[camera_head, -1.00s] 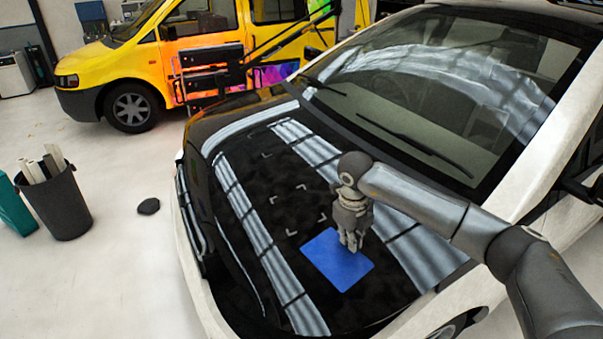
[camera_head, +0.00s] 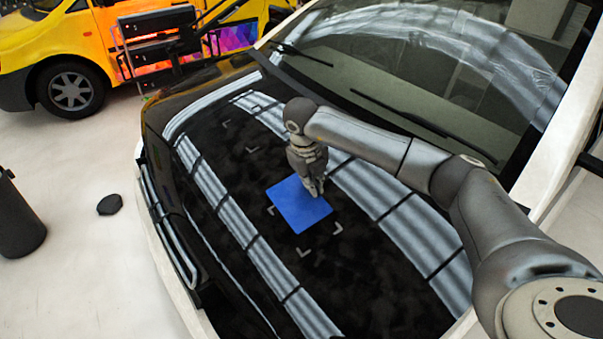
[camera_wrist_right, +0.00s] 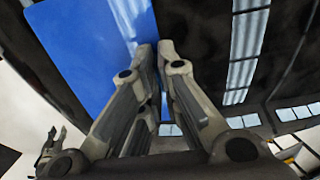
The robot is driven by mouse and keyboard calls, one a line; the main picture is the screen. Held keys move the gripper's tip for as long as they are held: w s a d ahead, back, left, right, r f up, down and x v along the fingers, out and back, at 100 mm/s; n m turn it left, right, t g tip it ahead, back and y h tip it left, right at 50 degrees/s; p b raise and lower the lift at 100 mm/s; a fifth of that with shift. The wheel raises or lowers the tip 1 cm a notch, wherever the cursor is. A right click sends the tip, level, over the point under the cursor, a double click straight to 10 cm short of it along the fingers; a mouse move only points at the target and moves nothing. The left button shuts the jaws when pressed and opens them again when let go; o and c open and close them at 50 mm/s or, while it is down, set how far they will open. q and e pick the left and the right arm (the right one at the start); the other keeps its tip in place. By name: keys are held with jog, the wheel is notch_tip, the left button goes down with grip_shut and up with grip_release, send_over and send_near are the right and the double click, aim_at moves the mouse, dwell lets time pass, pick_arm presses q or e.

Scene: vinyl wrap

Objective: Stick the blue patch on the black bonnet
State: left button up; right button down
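The blue patch (camera_head: 296,207) is a flat square over the middle of the glossy black bonnet (camera_head: 370,285). Grey corner marks (camera_head: 305,253) on the bonnet show beyond its near side, and others (camera_head: 227,123) lie farther off. My right gripper (camera_head: 316,191) points down at the patch's right edge. In the right wrist view its fingertips (camera_wrist_right: 155,48) are close together at the edge of the patch (camera_wrist_right: 85,40). I cannot tell whether the patch touches the bonnet. A small grey jawed part (camera_wrist_right: 60,142), perhaps my left gripper, shows at lower left of that view.
The windscreen (camera_head: 430,85) and its wipers border the bonnet at the back. A yellow van (camera_head: 45,50) stands at upper left. A dark bin (camera_head: 18,220) and a flat black object (camera_head: 110,205) are on the pale floor.

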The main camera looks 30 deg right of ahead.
jog(key=shift+s+d+f, duration=0.15)
jog(key=shift+s+f, duration=0.05)
jog(key=shift+s, duration=0.35)
jog(key=shift+b+x, duration=0.75)
jog(key=b+x, duration=0.2)
jog(key=x, duration=0.2)
jog(key=shift+w+f, duration=0.1)
jog(key=shift+w, duration=0.1)
jog(key=shift+d+f+b, duration=0.1)
jog(key=shift+f+b, duration=0.25)
jog(key=shift+b, duration=0.15)
jog(key=shift+f, duration=0.3)
pick_arm(q)
jog(key=s+f, duration=0.4)
jog(key=f, duration=0.1)
jog(key=shift+s+g, duration=0.25)
jog(key=shift+g, duration=0.05)
jog(key=shift+w+f+b, duration=0.15)
jog(key=shift+w+b, duration=0.15)
jog(key=shift+w, duration=0.15)
pick_arm(e)
jog(key=shift+d+f, duration=0.1)
jog(key=shift+f, duration=0.1)
pick_arm(q)
jog(key=shift+f+b, duration=0.35)
jog(key=shift+f, duration=0.05)
pick_arm(e)
jog(key=shift+w+d+f, duration=0.1)
jog(key=shift+f, duration=0.3)
